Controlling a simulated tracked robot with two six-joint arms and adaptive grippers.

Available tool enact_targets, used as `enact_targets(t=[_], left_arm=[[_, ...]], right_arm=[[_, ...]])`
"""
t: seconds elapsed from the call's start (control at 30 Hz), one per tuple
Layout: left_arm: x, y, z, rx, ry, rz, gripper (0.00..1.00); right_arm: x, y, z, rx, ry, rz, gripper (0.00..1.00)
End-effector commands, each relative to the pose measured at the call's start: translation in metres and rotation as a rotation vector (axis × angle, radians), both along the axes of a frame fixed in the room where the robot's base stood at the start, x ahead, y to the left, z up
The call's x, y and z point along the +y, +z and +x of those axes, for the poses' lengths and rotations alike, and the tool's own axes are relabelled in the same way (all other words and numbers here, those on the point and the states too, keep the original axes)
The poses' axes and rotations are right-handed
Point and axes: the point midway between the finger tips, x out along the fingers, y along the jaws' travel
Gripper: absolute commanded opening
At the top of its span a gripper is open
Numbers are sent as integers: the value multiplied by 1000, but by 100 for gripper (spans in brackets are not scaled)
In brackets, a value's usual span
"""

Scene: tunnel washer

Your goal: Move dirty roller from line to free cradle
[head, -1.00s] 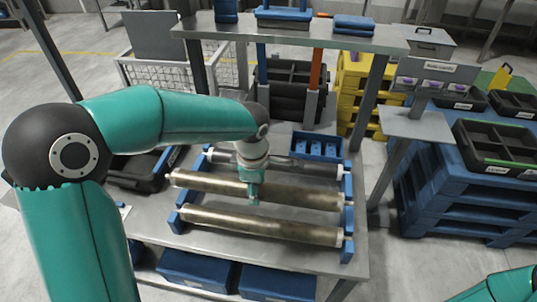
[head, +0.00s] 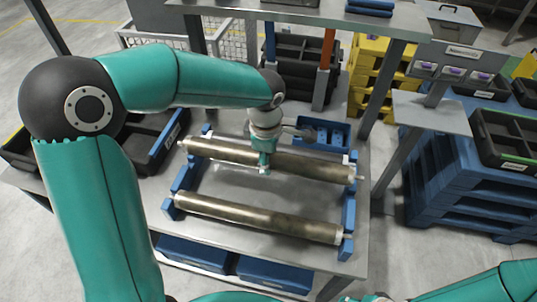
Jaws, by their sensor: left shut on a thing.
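My left gripper (head: 265,166) points down and is shut on the middle of a brownish, stained roller (head: 310,166). This roller lies crosswise over the rear part of a blue cradle rack (head: 183,178) on the metal table. Whether its ends touch the rack or hang just above it, I cannot tell. A second stained roller (head: 255,215) rests in the front cradles, with its ends on the blue side rails. Between the two rollers the table shows bare. My right gripper is not visible; only part of that arm shows at lower right.
A blue bin (head: 322,131) stands behind the rack. A shelf (head: 300,14) on posts crosses above the table's back. Blue drawers (head: 275,272) sit below the table. Blue pallets (head: 450,190) with black trays stand at right. A black crate (head: 125,145) is at left.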

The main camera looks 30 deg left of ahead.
Motion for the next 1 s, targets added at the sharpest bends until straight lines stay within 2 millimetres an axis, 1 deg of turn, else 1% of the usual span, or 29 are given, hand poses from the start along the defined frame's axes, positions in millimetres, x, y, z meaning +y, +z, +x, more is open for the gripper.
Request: enact_targets(t=[1.0], left_arm=[[1,-43,0,-2,4,0,0]], right_arm=[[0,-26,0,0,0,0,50]])
